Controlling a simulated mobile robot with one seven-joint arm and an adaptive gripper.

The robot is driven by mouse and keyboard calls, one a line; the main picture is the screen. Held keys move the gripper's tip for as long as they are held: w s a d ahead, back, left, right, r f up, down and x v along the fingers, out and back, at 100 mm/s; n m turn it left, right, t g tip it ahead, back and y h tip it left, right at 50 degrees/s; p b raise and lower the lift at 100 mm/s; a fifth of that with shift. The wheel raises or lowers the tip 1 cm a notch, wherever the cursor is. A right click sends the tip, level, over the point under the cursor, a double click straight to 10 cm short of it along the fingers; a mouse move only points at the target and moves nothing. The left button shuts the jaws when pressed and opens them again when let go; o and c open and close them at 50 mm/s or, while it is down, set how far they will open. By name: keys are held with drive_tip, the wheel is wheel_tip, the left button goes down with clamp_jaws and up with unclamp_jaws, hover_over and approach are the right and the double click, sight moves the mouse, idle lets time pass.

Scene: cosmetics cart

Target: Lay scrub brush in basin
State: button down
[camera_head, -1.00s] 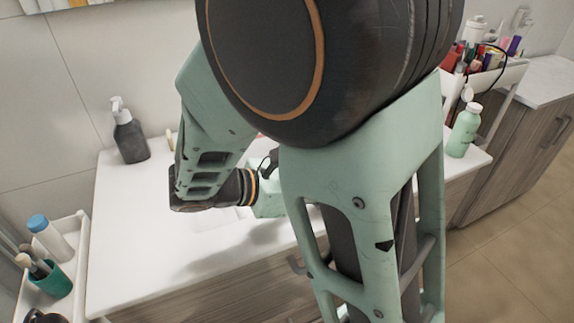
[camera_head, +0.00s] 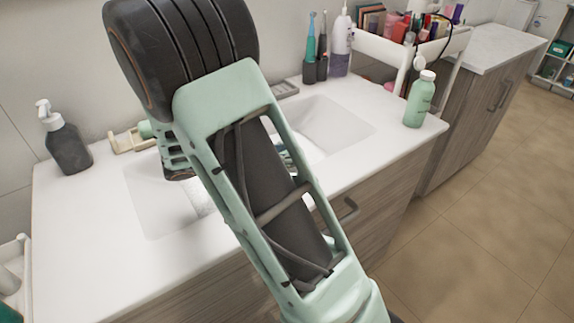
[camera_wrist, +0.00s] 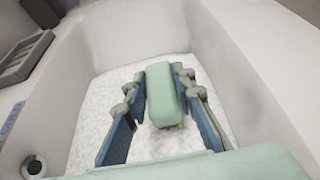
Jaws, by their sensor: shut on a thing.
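The basin (camera_head: 352,132) is white and sunk into the white counter; my arm covers its middle in the head view. In the wrist view its walls (camera_wrist: 228,65) surround my gripper (camera_wrist: 165,100). My gripper is shut on the scrub brush (camera_wrist: 162,92), a pale green block held between the two fingers. The brush is inside the basin outline, above a white speckled bottom (camera_wrist: 95,120). I cannot tell whether it touches the bottom.
A dark pump bottle (camera_head: 68,145) stands at the counter's left. A green bottle (camera_head: 420,100) stands near the right edge. Electric toothbrushes (camera_head: 315,55) and a purple-white bottle (camera_head: 341,45) stand at the back. A grey tray (camera_head: 285,89) lies behind the basin. The front left counter is clear.

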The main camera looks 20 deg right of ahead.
drive_tip(key=shift+w+d+f, duration=0.15)
drive_tip(key=shift+w+f, duration=0.2)
drive_tip(key=shift+f, duration=0.1)
drive_tip(key=shift+w+d+f+b, duration=0.15)
drive_tip(key=shift+f+b, duration=0.1)
drive_tip(key=shift+f, duration=0.65)
drive_tip(key=shift+w+f+b, duration=0.1)
drive_tip(key=shift+f+b, duration=0.1)
drive_tip(key=shift+f, duration=0.7)
drive_tip(key=c, duration=1.6)
unclamp_jaws()
drive_tip(key=shift+f, duration=0.1)
drive_tip(key=shift+r, duration=0.2)
drive_tip(key=p+v, duration=0.1)
drive_tip(key=v, duration=1.1)
drive_tip(key=shift+p, duration=0.35)
